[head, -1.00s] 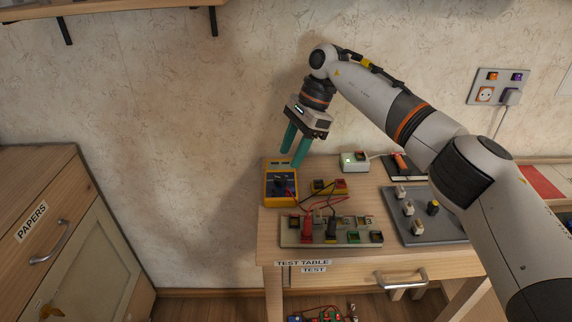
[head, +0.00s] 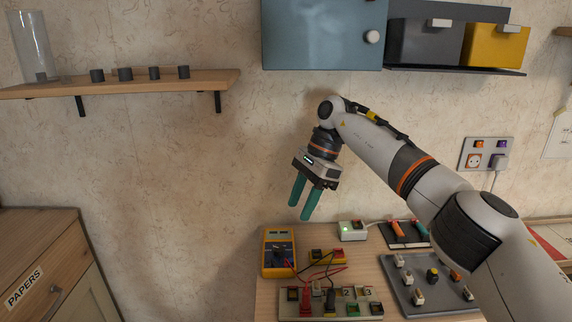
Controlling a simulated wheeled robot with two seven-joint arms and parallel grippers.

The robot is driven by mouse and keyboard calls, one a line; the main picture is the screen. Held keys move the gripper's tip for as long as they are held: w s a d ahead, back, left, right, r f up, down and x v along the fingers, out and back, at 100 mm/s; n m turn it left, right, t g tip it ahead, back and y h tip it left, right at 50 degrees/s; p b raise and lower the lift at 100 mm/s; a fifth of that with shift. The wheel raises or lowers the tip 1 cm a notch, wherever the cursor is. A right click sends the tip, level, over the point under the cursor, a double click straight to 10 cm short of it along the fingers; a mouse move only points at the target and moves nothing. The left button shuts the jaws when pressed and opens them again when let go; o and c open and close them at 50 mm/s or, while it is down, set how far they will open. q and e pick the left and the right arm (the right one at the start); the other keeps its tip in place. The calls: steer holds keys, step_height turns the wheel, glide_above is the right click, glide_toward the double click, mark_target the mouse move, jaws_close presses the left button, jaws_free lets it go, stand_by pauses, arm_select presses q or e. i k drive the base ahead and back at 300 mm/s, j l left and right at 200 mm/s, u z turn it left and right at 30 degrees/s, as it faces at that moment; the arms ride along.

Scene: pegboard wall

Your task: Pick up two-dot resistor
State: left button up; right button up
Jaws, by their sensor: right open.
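My right gripper (head: 300,212) points down with its two green fingers apart and nothing between them. In the picture it is above the yellow multimeter (head: 279,252), clear of the table. Small parts sit on the grey tray (head: 430,302) at the right of the table, and others on the pale test board (head: 290,309) at the front. Dots on these parts are too small to read, so I cannot tell which is the two-dot resistor. My left gripper is not in view.
The test table (head: 373,276) also holds a white box with a green light (head: 352,231) and a dark pad with tools (head: 390,239). Red and black leads cross near the test board. A shelf (head: 150,84) and a blue cabinet (head: 320,35) hang above.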

mark_target(316, 286)
steer(key=k, duration=0.9)
